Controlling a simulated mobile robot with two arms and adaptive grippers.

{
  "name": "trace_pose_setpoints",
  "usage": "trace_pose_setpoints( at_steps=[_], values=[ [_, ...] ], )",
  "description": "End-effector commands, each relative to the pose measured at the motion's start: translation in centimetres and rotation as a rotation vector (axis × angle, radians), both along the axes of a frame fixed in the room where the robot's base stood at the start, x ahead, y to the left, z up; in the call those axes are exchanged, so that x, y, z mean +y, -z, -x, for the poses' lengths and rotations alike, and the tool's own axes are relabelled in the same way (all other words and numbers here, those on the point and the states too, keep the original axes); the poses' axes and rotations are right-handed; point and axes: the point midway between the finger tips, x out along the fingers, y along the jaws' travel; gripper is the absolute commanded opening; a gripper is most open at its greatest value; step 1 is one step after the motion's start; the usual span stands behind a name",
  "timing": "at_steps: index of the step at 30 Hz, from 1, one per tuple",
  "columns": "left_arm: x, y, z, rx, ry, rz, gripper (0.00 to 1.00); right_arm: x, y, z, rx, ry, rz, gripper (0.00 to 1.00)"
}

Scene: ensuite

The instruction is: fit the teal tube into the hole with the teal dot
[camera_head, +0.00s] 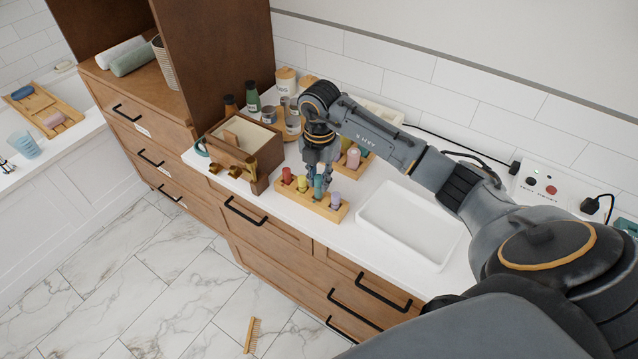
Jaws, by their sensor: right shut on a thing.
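My right gripper (321,168) points down over the front wooden rack (292,200) and is shut on the teal tube (319,187). The teal tube is upright, between a yellow-green tube (302,183) and a pink-lilac tube (335,200). Its lower end is at the rack, but I cannot tell whether it sits in a hole or just above one. A red tube (287,175) stands at the rack's left end. The teal dot is too small or hidden to make out. My left gripper is not in view.
A second wooden rack (346,171) with tubes stands just behind, partly hidden by my arm. An empty white tray (408,225) lies to the right. A brown wooden box (240,142) stands to the left. Bottles and jars (287,80) stand at the wall.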

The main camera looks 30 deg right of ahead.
Motion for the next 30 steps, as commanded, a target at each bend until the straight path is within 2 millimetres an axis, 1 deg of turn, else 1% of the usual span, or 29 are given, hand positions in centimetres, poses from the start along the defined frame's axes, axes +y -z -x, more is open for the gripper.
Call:
trace_pose_setpoints(
  at_steps=[2, 6, 9, 20, 21, 22, 30],
  values=[
    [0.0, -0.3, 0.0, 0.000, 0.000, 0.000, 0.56, -0.2, 0.6, -0.4, 0.004, 0.001, 0.000, 0.00],
    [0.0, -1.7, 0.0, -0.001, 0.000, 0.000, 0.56, -0.2, 2.5, -0.3, 0.006, 0.000, -0.001, 0.00],
    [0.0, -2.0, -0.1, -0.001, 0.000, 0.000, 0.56, -0.2, 3.4, -0.4, 0.003, 0.000, -0.001, 0.00],
    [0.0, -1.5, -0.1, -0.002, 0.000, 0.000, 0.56, -0.3, 4.1, -0.4, 0.001, 0.000, 0.000, 0.00],
    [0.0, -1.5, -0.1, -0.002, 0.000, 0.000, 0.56, -0.3, 4.0, -0.4, 0.001, 0.000, 0.000, 0.24],
    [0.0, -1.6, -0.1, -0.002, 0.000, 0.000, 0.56, -0.2, 4.0, -0.4, 0.001, 0.000, 0.000, 0.29],
    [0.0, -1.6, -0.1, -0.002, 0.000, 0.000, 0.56, -0.2, 3.9, -0.4, 0.001, 0.000, 0.000, 0.29]
  ],
)
